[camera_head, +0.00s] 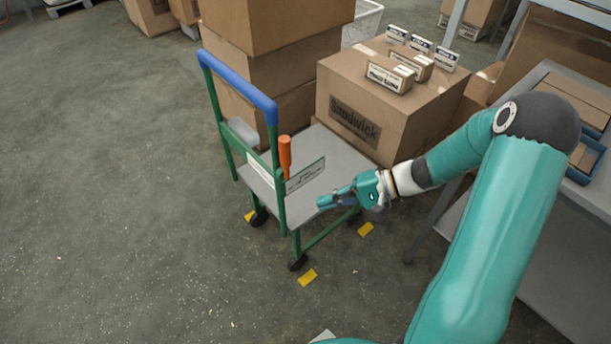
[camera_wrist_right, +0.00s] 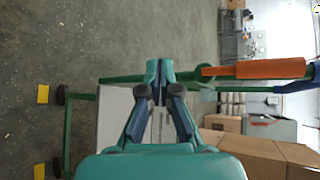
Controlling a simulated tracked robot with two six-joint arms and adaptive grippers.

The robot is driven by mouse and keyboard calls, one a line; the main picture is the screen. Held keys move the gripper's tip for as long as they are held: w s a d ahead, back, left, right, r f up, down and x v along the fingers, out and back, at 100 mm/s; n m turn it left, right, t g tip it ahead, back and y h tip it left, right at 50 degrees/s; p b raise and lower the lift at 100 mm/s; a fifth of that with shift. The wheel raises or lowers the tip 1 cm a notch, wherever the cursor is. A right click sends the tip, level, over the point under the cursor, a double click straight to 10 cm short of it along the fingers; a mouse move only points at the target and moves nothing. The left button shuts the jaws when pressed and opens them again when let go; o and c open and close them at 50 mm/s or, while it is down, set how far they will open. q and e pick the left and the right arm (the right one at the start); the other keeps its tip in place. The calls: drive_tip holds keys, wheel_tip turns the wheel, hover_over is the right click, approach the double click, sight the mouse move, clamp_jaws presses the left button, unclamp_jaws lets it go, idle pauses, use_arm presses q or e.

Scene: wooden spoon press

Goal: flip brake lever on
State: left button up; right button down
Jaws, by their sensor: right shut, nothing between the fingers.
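The brake lever has an orange handle (camera_head: 285,157) and stands upright at the near corner of a green-framed cart (camera_head: 312,238). In the right wrist view the orange handle (camera_wrist_right: 262,69) lies sideways, right of the fingertips. My right gripper (camera_head: 323,202) reaches in from the right at the cart's front edge, lower than the handle and to its right. Its fingers (camera_wrist_right: 160,72) are together with nothing between them. In the wrist view the fingertips overlap the green post; I cannot tell whether they touch it. My left gripper is not in view.
The cart has a blue push bar (camera_head: 238,84) and a grey deck (camera_head: 345,155). Stacked cartons (camera_head: 285,60) and a large carton (camera_head: 365,115) stand behind and right. A grey table (camera_head: 590,195) is at the right. Yellow floor marks (camera_head: 307,277) lie around the cart. The left floor is clear.

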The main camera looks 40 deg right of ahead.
sight(284, 159)
use_arm(q)
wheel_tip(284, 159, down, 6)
drive_tip(key=b, duration=0.3)
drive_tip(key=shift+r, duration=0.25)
use_arm(e)
drive_tip(key=d+r+t, duration=0.7)
drive_tip(key=d+r, duration=0.2)
drive_tip(key=d, duration=0.1)
drive_tip(key=shift+w+r, duration=0.2)
drive_tip(key=shift+r, duration=0.15)
use_arm(q)
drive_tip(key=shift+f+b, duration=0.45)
drive_tip(key=shift+b, duration=0.2)
use_arm(e)
drive_tip(key=s+a+x, duration=0.1)
drive_tip(key=a+x, duration=0.1)
drive_tip(key=x, duration=1)
drive_tip(key=shift+a, duration=0.4)
drive_tip(key=shift+s+n, duration=0.1)
drive_tip(key=shift+n, duration=0.2)
